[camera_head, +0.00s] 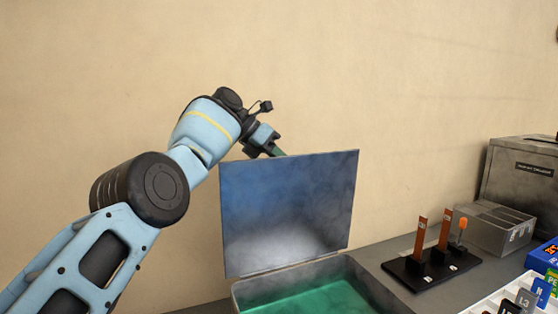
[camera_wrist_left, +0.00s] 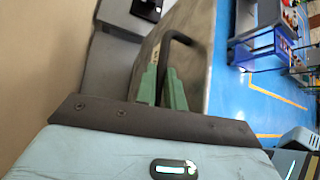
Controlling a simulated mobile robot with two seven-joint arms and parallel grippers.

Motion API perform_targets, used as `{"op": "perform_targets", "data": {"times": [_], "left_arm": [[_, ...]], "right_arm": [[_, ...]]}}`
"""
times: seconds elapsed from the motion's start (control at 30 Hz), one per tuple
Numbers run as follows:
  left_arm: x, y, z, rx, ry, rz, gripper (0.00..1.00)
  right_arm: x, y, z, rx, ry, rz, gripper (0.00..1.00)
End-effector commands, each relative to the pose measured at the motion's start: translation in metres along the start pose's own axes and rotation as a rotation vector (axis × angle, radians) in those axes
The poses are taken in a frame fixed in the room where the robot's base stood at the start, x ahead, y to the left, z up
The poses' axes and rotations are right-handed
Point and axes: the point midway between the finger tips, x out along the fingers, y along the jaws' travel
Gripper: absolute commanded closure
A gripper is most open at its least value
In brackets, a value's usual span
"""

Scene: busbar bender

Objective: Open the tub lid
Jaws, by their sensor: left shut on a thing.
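The grey metal tub (camera_head: 366,284) stands on the bench with its green inside showing. Its lid (camera_head: 290,210) stands up, nearly upright, along the tub's back edge, with its inner face toward the head camera. My left gripper (camera_head: 277,152) is behind the lid near its top edge, its fingertips partly hidden by it. In the left wrist view the green fingers (camera_wrist_left: 165,88) are shut on a black bar handle (camera_wrist_left: 168,48) on the lid's outer face (camera_wrist_left: 198,60). My right gripper is not in view.
To the right are a black stand (camera_head: 431,267) with copper-coloured upright strips, a clear bin (camera_head: 494,226), a grey metal box (camera_head: 522,180) and labelled coloured blocks (camera_head: 543,258). A plain wall is close behind the lid. Bench space between tub and stand is clear.

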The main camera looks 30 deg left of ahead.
Motion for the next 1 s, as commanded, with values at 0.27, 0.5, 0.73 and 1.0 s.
{"op": "perform_targets", "data": {"times": [0.27, 0.5, 0.73, 1.0], "left_arm": [[0.002, -0.0026, 0.0004, -0.008, 0.003, -0.006, 1.0], [0.0019, -0.0028, 0.0004, -0.008, 0.004, -0.006, 1.0], [0.0017, -0.0028, 0.0006, -0.007, 0.003, -0.006, 0.72], [0.0017, -0.0028, 0.0007, -0.007, 0.002, -0.006, 0.68]], "right_arm": [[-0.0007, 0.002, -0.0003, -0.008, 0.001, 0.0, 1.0], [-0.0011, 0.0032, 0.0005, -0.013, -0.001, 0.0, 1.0], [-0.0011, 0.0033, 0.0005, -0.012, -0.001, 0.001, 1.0], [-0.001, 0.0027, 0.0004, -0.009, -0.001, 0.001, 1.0]]}}
